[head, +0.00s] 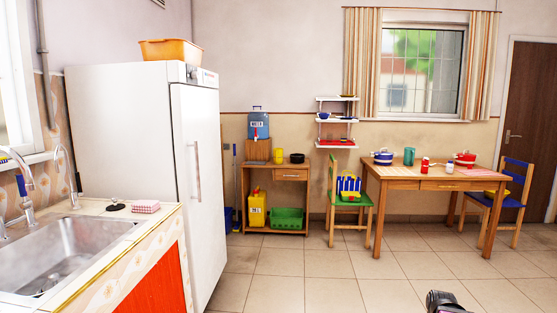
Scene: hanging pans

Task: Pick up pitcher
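A teal pitcher-like vessel (409,156) stands upright on the wooden table (432,184) at the right, across the room. It is small in the picture, and I cannot make out its handle clearly. A pot with a blue lid stands to its left and a red bottle to its right. Only a dark part of my arm shows at the bottom edge, right of centre. No gripper fingers can be seen, far short of the table.
Tiled floor (320,280) is clear before the table. Chairs stand at the table's left (349,207) and right (509,205). A white fridge (135,150) and sink counter (90,240) fill the left. A low wooden shelf unit (276,173) stands against the back wall.

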